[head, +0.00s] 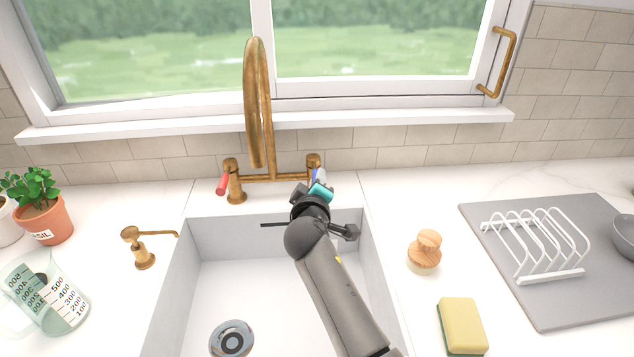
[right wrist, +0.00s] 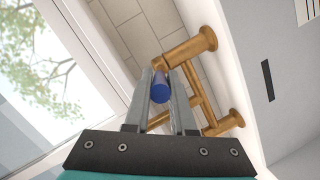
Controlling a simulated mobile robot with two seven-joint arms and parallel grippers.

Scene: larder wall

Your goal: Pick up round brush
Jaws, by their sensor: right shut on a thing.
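The round brush (head: 425,252), with a pale wooden knob and light bristles, stands upright on the counter right of the sink in the head view. My right gripper (head: 317,177) is at the tap's right side, well to the left of the brush and farther back. In the right wrist view, its two fingers (right wrist: 161,74) are shut on the blue tap handle (right wrist: 160,88). The brush does not show in the wrist view. My left gripper is not in view.
A yellow-green sponge (head: 462,325) lies in front of the brush. A grey mat (head: 590,305) with a white rack (head: 535,245) is to its right. The brass tap (head: 256,100) rises behind the sink (head: 215,270). A soap dispenser (head: 140,250) and measuring jug (head: 48,290) stand left.

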